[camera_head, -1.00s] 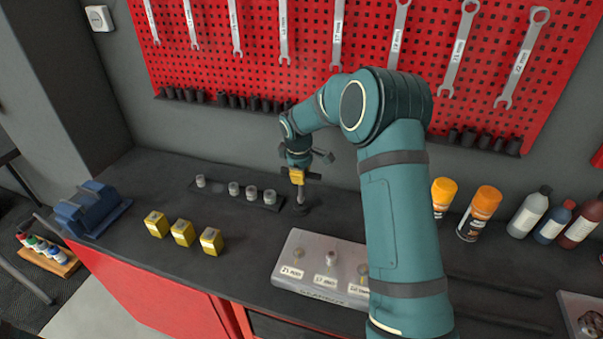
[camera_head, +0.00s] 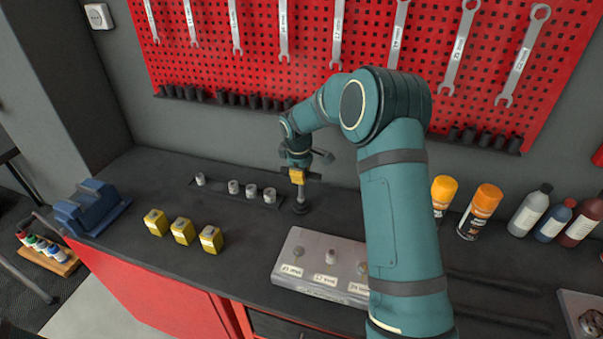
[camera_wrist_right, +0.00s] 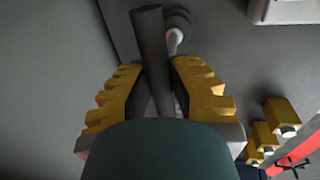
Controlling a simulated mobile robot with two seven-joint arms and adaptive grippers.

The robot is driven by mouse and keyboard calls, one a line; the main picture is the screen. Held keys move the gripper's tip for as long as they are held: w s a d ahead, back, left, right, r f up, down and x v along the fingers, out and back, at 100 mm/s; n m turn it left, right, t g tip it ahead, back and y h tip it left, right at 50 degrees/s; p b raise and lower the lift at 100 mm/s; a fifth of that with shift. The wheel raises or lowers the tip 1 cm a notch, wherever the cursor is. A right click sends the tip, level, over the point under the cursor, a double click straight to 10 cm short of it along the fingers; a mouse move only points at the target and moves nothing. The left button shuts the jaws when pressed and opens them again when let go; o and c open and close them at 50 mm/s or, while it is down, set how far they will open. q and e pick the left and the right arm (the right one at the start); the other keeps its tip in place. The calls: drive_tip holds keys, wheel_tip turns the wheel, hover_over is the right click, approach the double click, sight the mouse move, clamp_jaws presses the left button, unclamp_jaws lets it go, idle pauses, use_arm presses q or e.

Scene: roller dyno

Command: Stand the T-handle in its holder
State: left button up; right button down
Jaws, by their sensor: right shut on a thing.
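My right gripper (camera_head: 297,176), with yellow finger pads, is shut on the T-handle above the back of the bench. The T-handle's metal shaft (camera_head: 301,195) points down from the fingers, close to upright. Its dark crossbar (camera_wrist_right: 148,45) shows between the yellow fingers (camera_wrist_right: 155,90) in the right wrist view. The holder (camera_head: 302,209) is a small dark round base on the bench, and it also shows in the right wrist view (camera_wrist_right: 181,18). The shaft's lower end meets or overlaps the holder; I cannot tell how deep it sits. My left gripper is out of view.
A dark rail with several metal sockets (camera_head: 251,190) lies left of the holder. Yellow blocks (camera_head: 181,231) and a blue vise-like tool (camera_head: 91,207) stand further left. A grey labelled tray (camera_head: 310,283) is in front. Spray cans (camera_head: 479,213) and bottles stand right.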

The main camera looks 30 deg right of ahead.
drive_tip(key=shift+f+b, duration=0.45)
drive_tip(key=shift+f, duration=0.3)
unclamp_jaws()
drive_tip(key=shift+r, duration=0.15)
idle(0.5)
drive_tip(key=p+v, duration=0.4)
drive_tip(key=v, duration=0.3)
idle(1.3)
idle(0.5)
